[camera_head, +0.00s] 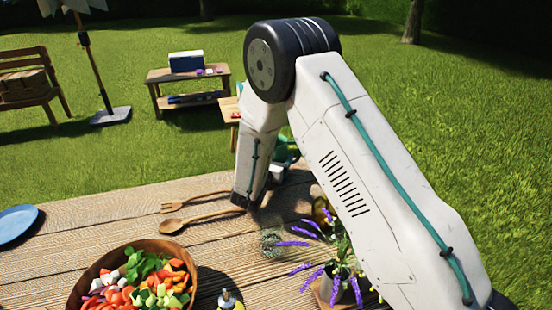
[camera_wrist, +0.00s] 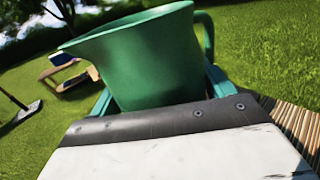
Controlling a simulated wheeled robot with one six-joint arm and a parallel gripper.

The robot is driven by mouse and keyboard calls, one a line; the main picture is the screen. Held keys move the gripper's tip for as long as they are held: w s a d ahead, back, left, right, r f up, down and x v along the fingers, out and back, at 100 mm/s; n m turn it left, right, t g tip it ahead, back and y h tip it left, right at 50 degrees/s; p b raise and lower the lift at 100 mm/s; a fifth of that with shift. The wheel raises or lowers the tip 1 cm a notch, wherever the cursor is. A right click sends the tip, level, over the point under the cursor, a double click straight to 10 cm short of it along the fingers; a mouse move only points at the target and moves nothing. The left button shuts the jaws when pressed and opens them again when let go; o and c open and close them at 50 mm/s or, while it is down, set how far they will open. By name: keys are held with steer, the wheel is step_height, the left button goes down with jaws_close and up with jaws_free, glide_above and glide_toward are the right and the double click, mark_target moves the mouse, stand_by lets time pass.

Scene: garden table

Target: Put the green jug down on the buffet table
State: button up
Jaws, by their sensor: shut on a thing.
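The green jug (camera_wrist: 145,60) fills the upper middle of the wrist view, with its spout to the left and its handle to the right. It is tilted in that picture. My gripper (camera_wrist: 158,92) is shut on it, with a teal finger showing at each side. In the head view only a little green shows beside my arm, and most of the jug and gripper is hidden. The wooden table (camera_head: 110,212) with food on it, which I take as the buffet table, fills the bottom of the head view. I cannot tell whether the jug touches it.
On the table are a salad bowl (camera_head: 80,289), a wooden spoon (camera_head: 173,225) and fork (camera_head: 170,208), a blue plate (camera_head: 14,224), and a vase of purple flowers (camera_head: 340,282) beside my arm. A bench (camera_head: 35,88) and a low table with a blue cooler (camera_head: 187,61) stand on the lawn behind.

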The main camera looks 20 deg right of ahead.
steer(key=shift+f, duration=0.2)
steer(key=o, duration=1.3)
steer(key=shift+f, duration=0.1)
steer(key=shift+r, duration=0.2)
steer(key=v, duration=1.2)
steer(key=s+d+r+m+g+h, duration=0.1)
steer(key=s+d+r+m+g, duration=1.3)
steer(key=s+d+r+m, duration=0.35)
steer(key=s+a+r+m+y, duration=0.1)
steer(key=s+a+m+y, duration=0.1)
steer(key=s, duration=0.4)
steer(key=s+a+r+m+t+y, duration=0.1)
steer(key=s+a+r+m+y, duration=0.1)
steer(key=s+m+y, duration=0.3)
steer(key=s+a+r+m+y, duration=0.1)
steer(key=s+a+m+y, duration=0.1)
steer(key=s+y, duration=0.3)
steer(key=shift+s+a+r+m, duration=0.15)
steer(key=shift+s+m, duration=0.1)
steer(key=shift+s, duration=0.35)
steer(key=shift+s+a+r+m, duration=0.1)
steer(key=shift+s+m, duration=0.15)
steer(key=shift+s, duration=0.35)
steer(key=shift+s+a+r+m, duration=0.15)
steer(key=shift+s+m, duration=0.1)
steer(key=shift+s, duration=0.35)
